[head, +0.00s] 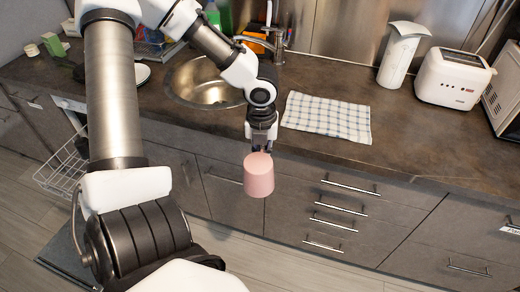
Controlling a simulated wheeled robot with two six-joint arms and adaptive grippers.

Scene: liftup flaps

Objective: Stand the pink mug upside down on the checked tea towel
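The pink mug (259,176) hangs in front of the drawers, below the level of the counter edge. Its flat, closed end faces up toward the camera, so it looks upside down. My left gripper (262,148) is just above and behind the mug and appears to hold it; the fingertips are hidden behind the mug. The checked tea towel (328,116) lies flat and empty on the counter, right of the sink, up and to the right of the mug. My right gripper is not in view.
The sink (203,82) with its tap (277,42) is left of the towel. A white toaster (453,79) and a white jug-like appliance (400,54) stand at the back right. Bare counter (400,140) lies around the towel. Drawer handles (350,187) stick out below.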

